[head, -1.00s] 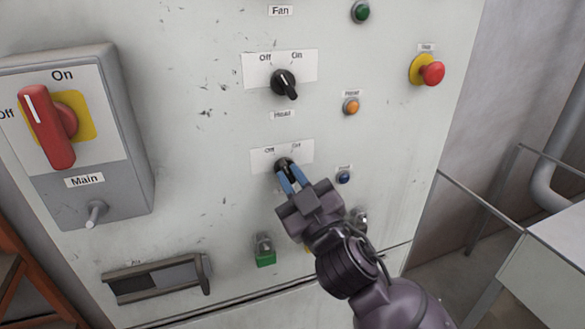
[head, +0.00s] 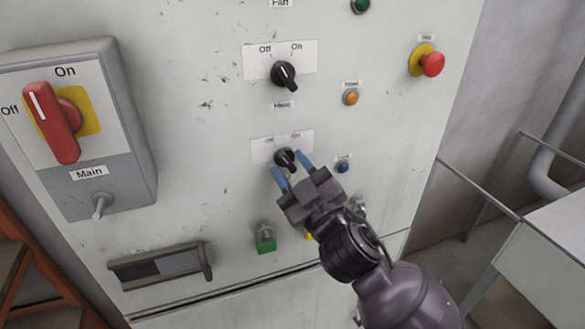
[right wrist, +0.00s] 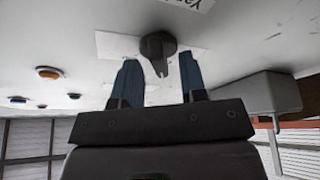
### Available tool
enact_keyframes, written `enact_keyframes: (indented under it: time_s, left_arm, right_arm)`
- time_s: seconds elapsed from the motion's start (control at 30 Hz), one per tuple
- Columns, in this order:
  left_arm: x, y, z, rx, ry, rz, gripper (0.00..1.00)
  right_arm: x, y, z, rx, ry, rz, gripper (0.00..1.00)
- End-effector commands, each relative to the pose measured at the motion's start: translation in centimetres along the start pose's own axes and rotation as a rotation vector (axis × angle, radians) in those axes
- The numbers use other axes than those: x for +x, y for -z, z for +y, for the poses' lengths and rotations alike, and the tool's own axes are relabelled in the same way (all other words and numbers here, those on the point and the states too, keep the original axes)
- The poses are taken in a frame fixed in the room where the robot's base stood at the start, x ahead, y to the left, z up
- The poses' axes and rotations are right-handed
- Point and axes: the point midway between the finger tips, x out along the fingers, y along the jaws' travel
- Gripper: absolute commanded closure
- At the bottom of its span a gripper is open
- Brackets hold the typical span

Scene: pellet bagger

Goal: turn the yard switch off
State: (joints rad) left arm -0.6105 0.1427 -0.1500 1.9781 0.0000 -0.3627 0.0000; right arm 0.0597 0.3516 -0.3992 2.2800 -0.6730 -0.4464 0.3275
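The yard switch is the lower black knob (head: 285,158) on a white plate marked Off at left and On at right. In the right wrist view the knob (right wrist: 158,46) sits between my fingers, with a label that seems to read Yard beside it. Its handle seems to lean toward Off, but this is hard to be sure of. My right gripper (head: 290,164) is open, its two blue fingertips spread either side of the knob with gaps. It also shows open in the right wrist view (right wrist: 159,62). My left gripper is not in view.
Another black knob (head: 284,75) is above. An orange light (head: 350,97), blue light (head: 343,167) and red stop button (head: 432,64) are to the right. A grey box with a red Main switch (head: 52,122) protrudes at left. A handle (head: 160,266) is below.

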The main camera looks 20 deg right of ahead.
Motion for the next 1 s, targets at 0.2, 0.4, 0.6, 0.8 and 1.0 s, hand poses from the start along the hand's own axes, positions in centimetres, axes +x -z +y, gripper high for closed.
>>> enact_keyframes:
  time_s: [0.2, 0.4, 0.6, 0.8, 1.0]
  left_arm:
    - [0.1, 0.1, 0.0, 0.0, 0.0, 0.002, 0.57]
    - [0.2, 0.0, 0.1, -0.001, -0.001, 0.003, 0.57]
    - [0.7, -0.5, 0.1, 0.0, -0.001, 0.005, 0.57]
    - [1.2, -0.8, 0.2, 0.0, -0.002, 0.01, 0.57]
    - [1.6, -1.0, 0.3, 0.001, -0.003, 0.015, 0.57]
  right_arm:
    - [0.0, 0.0, 0.0, 0.001, 0.0, -0.001, 0.61]
    - [-0.9, -0.1, -0.1, 0.003, 0.001, -0.002, 0.61]
    - [-3.7, -0.2, -0.1, 0.003, 0.001, -0.003, 0.61]
    - [-6.9, -0.3, -0.1, 0.002, 0.001, -0.003, 0.61]
    - [-9.4, -0.2, -0.1, 0.002, 0.0, -0.002, 0.61]
